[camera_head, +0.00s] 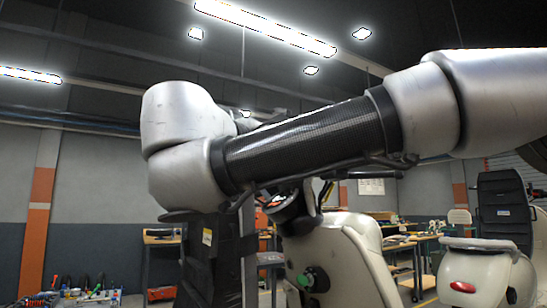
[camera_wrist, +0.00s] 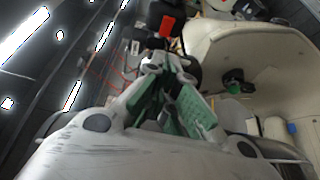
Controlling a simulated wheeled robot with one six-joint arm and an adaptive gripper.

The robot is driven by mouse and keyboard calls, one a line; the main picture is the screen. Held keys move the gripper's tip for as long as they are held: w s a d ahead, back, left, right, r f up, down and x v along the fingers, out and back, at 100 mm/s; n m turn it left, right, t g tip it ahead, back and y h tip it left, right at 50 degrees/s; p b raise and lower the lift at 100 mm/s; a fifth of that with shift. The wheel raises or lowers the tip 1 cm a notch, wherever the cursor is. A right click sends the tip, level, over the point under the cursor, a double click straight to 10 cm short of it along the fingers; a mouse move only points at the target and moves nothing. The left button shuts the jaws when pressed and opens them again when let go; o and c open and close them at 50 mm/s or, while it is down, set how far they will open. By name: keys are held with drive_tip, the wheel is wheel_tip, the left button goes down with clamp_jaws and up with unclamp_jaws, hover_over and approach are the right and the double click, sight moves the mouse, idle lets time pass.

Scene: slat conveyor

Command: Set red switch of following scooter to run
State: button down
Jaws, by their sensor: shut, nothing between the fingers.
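A cream scooter (camera_head: 345,262) stands in front of me, its upper part partly hidden behind my arm in the head view. Its cream body (camera_wrist: 265,48) also fills the upper right of the wrist view. In the wrist view a small red switch (camera_wrist: 167,27) sits on a dark mount just beyond my fingertips, and its exact setting cannot be made out. My gripper (camera_wrist: 166,68), with green finger pads, points at the switch and is shut with nothing held. The tips appear apart from the switch. A green round knob (camera_wrist: 234,86) is on the scooter's body.
Workbenches (camera_head: 408,243) stand behind. Tools lie on a surface at the lower left (camera_head: 88,296).

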drive_tip(key=w+d, duration=0.4)
drive_tip(key=d, duration=0.1)
drive_tip(key=shift+w+d, duration=0.35)
drive_tip(key=shift+w, duration=0.05)
drive_tip(key=n+y, duration=0.1)
drive_tip(key=y, duration=0.1)
drive_tip(key=d+n+t+y, duration=0.1)
drive_tip(key=y, duration=0.1)
drive_tip(key=d+n+y, duration=0.1)
drive_tip(key=y, duration=0.1)
drive_tip(key=shift+s+n, duration=0.25)
drive_tip(key=shift+n, duration=0.15)
drive_tip(key=shift+t, duration=0.3)
